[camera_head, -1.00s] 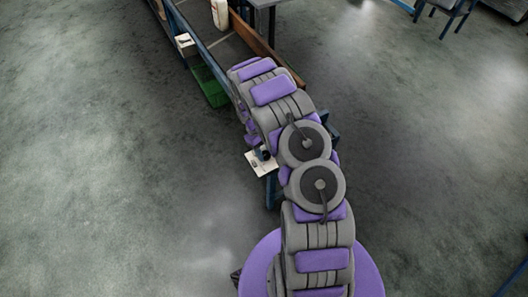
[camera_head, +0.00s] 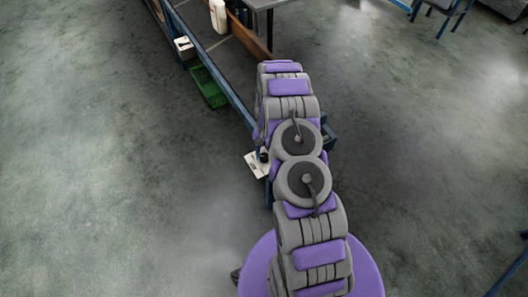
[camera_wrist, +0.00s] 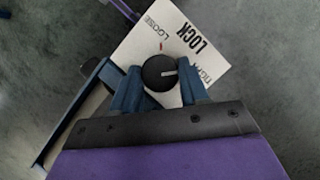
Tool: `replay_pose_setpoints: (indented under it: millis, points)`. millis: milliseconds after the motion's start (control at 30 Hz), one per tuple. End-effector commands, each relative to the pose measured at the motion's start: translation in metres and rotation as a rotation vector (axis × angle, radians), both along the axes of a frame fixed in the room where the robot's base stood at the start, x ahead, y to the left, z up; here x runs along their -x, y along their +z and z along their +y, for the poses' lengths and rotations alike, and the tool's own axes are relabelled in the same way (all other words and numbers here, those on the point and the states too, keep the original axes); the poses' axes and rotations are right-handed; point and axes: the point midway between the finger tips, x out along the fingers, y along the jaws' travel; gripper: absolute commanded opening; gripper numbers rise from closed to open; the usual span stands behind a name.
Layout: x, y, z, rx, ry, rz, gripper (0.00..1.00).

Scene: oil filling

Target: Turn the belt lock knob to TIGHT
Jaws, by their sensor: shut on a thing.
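The black round lock knob (camera_wrist: 157,74) sits on a white plate (camera_wrist: 143,42) printed LOCK, LOOSE and, partly covered, TIGHT. A pale line on the knob points right, towards the TIGHT lettering. A small red mark shows on the plate above the knob. My gripper (camera_wrist: 160,73) has its blue fingers on both sides of the knob, shut on it. In the head view the white plate (camera_head: 253,168) shows left of my arm, with a small dark part at the knob; my arm hides most of the gripper.
A long conveyor with a blue frame (camera_head: 213,62) runs away to the upper left. A green crate (camera_head: 207,90) is beside it, and a white jug (camera_head: 218,15) stands at its far end. Open floor lies on both sides.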

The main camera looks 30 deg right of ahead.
Motion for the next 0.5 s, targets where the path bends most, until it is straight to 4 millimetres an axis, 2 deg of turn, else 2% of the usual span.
replay_pose_setpoints:
  millis: [200,500]
  points:
    - [-0.0005,0.0007,-0.0009,0.001,-0.101,-0.002,0.14]
    - [-0.0004,-0.0001,-0.0007,0.000,-0.153,-0.001,0.14]
